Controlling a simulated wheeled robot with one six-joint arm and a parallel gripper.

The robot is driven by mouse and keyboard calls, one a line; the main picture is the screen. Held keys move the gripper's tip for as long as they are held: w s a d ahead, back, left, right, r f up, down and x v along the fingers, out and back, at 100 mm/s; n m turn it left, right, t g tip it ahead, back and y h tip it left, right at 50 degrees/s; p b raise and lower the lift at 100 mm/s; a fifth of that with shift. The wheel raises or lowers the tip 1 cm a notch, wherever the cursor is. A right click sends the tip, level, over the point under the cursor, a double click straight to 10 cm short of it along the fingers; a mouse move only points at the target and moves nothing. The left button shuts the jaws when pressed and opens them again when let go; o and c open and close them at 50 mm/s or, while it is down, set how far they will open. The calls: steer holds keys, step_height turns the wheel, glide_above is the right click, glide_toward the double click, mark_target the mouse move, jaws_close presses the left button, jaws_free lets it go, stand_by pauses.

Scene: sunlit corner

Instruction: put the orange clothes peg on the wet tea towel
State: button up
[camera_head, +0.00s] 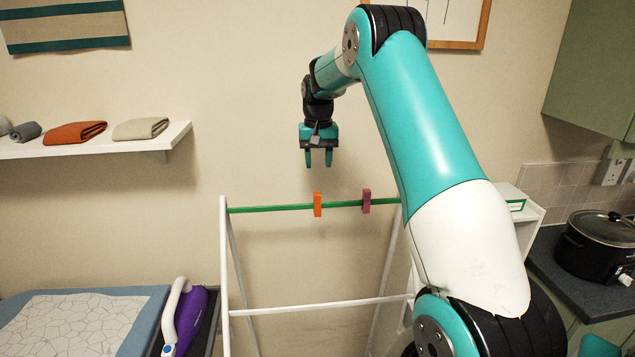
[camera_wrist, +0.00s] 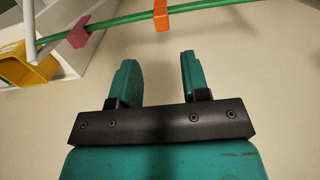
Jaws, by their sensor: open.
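The orange clothes peg (camera_head: 317,204) is clipped upright on the green rail (camera_head: 265,209) of a white drying rack. It also shows in the wrist view (camera_wrist: 161,16), at the top, beyond my fingertips. My gripper (camera_head: 319,158) hangs above the rail, fingers pointing down, open and empty, apart from the peg. In the wrist view my two teal fingers (camera_wrist: 158,75) are spread with nothing between them. A pink peg (camera_head: 366,201) is clipped on the same rail to the right. I cannot pick out a wet tea towel; no cloth hangs on the rack.
A white shelf (camera_head: 80,148) with folded cloths is on the left wall. A purple iron (camera_head: 186,318) stands beside an ironing surface (camera_head: 140,345) at lower left. A pot (camera_head: 600,245) sits on the right counter. A yellow container (camera_wrist: 22,68) shows in the wrist view.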

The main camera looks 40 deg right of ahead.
mark_target(318, 193)
step_height(318, 193, down, 8)
steer(key=b, duration=0.6)
steer(key=shift+a, duration=0.15)
steer(key=shift+f+b, duration=0.35)
steer(key=shift+f, duration=0.6)
steer(key=c, duration=0.6)
step_height(318, 193, up, 7)
steer(key=p, duration=0.6)
steer(key=shift+r, duration=0.2)
steer(key=shift+c, duration=0.2)
steer(key=shift+f, duration=0.2)
